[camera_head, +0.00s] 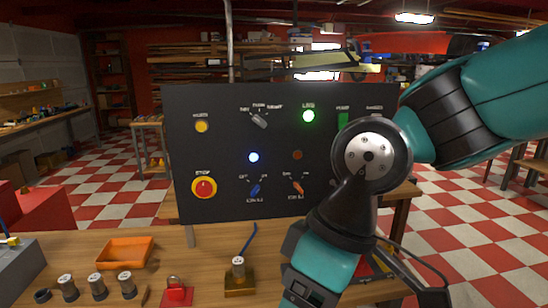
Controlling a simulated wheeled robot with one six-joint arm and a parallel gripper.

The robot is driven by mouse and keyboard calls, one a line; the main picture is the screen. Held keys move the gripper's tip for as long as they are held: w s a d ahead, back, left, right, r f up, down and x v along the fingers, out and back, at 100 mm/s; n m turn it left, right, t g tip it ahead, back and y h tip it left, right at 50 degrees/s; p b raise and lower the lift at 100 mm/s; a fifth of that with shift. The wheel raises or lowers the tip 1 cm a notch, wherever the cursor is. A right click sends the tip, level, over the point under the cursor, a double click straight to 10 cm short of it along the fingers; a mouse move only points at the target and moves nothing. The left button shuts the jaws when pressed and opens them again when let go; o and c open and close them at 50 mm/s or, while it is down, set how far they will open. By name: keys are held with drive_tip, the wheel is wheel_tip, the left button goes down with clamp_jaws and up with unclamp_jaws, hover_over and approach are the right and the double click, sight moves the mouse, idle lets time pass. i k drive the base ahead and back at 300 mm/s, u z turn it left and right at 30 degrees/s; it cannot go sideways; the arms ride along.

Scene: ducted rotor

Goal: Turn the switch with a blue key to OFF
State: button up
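The blue key switch (255,190) is low on the dark upright panel (215,150), right of the red STOP button. The blue key slants up to the right, toward the right-hand mark, which looks like ON; the left-hand mark looks like OFF. A blue lamp (253,157) above it is lit. My teal and black arm crosses the right of the view in front of the panel. Its wrist reaches down to the bottom edge, right of the blue key and apart from it. A black part at the lower right may belong to my gripper, but I cannot make out its fingers.
The red STOP button (204,187), an orange key switch (298,188), a grey selector (259,121) and a lit green lamp (308,116) are on the panel. The wooden table (205,270) holds an orange tray (125,253), a red padlock (175,292) and several small cylinders.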

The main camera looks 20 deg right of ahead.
sight(255, 188)
drive_tip(key=u, duration=1.5)
drive_tip(key=i, duration=0.65)
drive_tip(key=z, duration=2.55)
